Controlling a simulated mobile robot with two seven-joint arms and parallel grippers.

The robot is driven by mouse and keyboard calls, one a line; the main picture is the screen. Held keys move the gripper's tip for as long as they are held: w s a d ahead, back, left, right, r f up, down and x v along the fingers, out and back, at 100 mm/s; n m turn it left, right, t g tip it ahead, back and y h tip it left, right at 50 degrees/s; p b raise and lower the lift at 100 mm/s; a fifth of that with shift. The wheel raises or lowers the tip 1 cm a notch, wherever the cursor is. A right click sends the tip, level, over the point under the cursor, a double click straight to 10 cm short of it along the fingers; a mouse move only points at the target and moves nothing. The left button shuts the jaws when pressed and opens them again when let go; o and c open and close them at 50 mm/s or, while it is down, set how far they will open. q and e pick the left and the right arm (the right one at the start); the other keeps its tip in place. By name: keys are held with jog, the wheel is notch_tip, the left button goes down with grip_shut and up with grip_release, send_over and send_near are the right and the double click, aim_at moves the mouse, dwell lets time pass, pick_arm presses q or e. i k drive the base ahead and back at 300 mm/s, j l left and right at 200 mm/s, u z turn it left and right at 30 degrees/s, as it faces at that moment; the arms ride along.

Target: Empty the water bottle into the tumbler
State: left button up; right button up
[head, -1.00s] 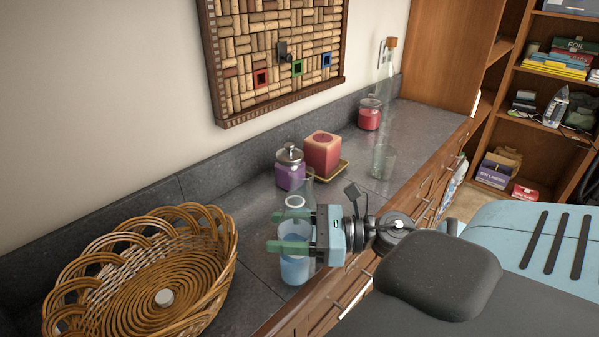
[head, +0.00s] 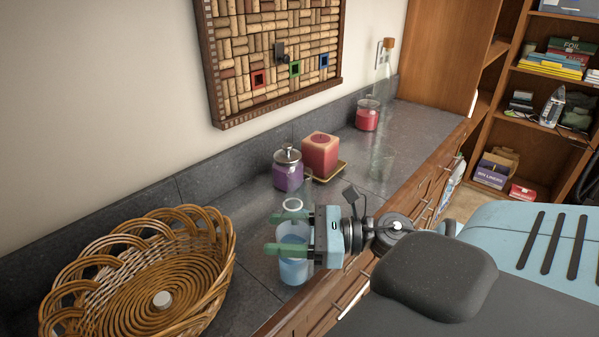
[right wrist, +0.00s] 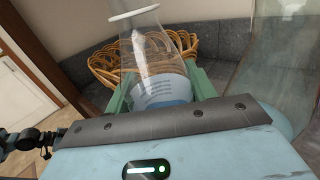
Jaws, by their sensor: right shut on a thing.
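The water bottle (head: 294,268) is clear, with pale blue water in its lower part and a white ring at its top. It stands upright on the counter near the front edge. My right gripper (head: 287,232) is shut on it from the right, one finger on each side. The right wrist view shows the bottle (right wrist: 158,62) between the fingers, with small print on it. The tumbler (head: 382,166), a clear, empty-looking glass, stands farther right along the counter. A large clear glass shape (right wrist: 288,60) at the right wrist view's right edge is hard to identify. My left gripper is out of view.
A wicker basket (head: 215,255) is left of the bottle. Behind are a purple jar (head: 288,178) and a red candle (head: 320,152) on a dish. A red jar (head: 367,118) and corked bottle (head: 384,70) stand farther back. Bare counter (head: 425,125) lies right of the tumbler.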

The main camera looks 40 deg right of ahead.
aim_at(382, 159)
jog(key=k+l, duration=0.15)
jog(key=l, duration=0.2)
jog(key=k+l, duration=0.2)
jog(key=l, duration=0.15)
jog(key=k+l, duration=0.15)
jog(key=l, duration=0.25)
jog(key=z, duration=1.35)
